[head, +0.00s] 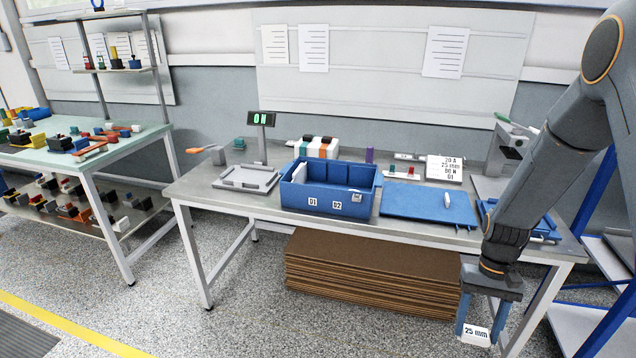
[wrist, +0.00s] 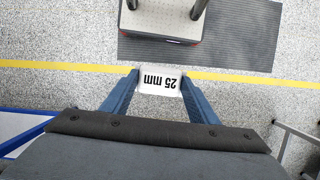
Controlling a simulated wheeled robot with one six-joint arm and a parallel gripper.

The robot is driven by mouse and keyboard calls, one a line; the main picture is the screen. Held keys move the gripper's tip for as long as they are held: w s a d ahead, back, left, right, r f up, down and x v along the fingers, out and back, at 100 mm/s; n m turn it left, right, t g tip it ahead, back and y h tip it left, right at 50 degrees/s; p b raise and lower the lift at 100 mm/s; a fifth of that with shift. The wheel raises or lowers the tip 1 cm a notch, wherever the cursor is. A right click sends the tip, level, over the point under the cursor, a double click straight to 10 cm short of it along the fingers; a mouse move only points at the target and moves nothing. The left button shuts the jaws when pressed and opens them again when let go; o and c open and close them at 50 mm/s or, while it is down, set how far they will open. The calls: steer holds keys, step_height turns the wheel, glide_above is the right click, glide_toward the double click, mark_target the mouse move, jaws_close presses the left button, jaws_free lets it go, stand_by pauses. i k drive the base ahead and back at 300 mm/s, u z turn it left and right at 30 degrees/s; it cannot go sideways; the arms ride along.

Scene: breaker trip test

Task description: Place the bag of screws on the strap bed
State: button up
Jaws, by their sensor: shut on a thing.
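My gripper (head: 480,324) hangs low in front of the bench's right end, below the bench top. It is shut on a small white bag (head: 474,335) marked "25 mm", taken to be the bag of screws. In the wrist view the bag (wrist: 160,84) sits between the two blue fingers of my gripper (wrist: 160,76), its label upside down, with floor beyond it. I cannot tell for sure which thing is the strap bed. A flat grey framed tray (head: 232,184) lies on the bench's left part, and a blue tray (head: 545,235) at the right is partly hidden by my arm.
A blue-framed rack (head: 610,270) stands at right.

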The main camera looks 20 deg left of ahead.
mark_target(249, 177)
steer(key=z, duration=0.2)
steer(key=k, duration=0.2)
steer(key=u, duration=0.95)
steer(key=i, duration=0.6)
steer(key=u, duration=0.55)
steer(key=i, duration=0.6)
steer(key=z, duration=0.05)
